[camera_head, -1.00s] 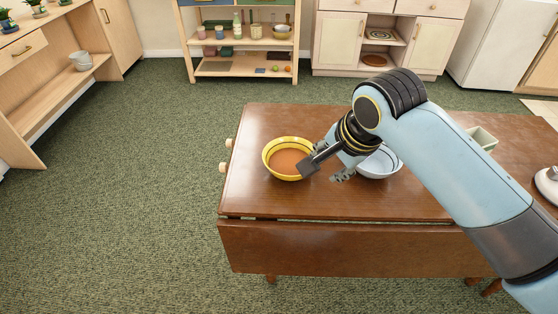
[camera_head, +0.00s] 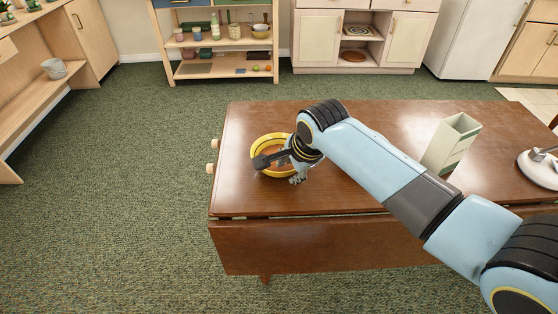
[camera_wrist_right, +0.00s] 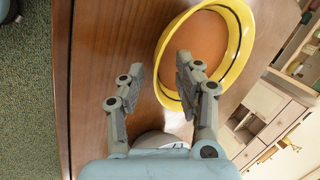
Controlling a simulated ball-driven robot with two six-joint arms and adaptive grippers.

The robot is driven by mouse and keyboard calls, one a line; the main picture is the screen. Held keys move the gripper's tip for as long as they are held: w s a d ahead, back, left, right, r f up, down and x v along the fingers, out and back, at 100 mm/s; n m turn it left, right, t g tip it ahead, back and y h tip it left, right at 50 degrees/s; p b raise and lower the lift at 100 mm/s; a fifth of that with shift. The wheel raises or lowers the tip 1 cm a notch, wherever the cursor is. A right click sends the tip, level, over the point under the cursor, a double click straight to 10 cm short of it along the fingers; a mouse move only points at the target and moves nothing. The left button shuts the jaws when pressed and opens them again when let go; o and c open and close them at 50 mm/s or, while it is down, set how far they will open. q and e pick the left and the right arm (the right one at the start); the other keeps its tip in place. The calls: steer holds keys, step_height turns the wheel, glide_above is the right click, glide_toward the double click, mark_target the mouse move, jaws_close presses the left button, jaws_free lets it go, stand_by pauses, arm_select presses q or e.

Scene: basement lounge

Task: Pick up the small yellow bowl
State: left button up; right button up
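A yellow bowl (camera_head: 268,140) with a dark line below its rim and an orange-brown inside stands on the left part of the wooden table. In the right wrist view the yellow bowl (camera_wrist_right: 232,50) fills the upper middle. My right gripper (camera_head: 279,171) is at the bowl's near side, and its dark finger covers part of the bowl in the head view. In the right wrist view my right gripper (camera_wrist_right: 160,66) has its fingers apart, with one finger overlapping the bowl's rim. I cannot tell whether it touches. My left gripper is not in view.
The wooden table (camera_head: 400,120) also bears a pale green open box (camera_head: 452,142) and a white lamp base (camera_head: 540,168). A whitish rounded thing (camera_wrist_right: 163,141) shows partly behind the gripper.

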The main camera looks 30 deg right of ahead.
steer(key=shift+w+f, duration=0.1)
steer(key=shift+f, duration=0.1)
jaws_close()
steer(key=shift+r, duration=0.1)
stand_by(0.4)
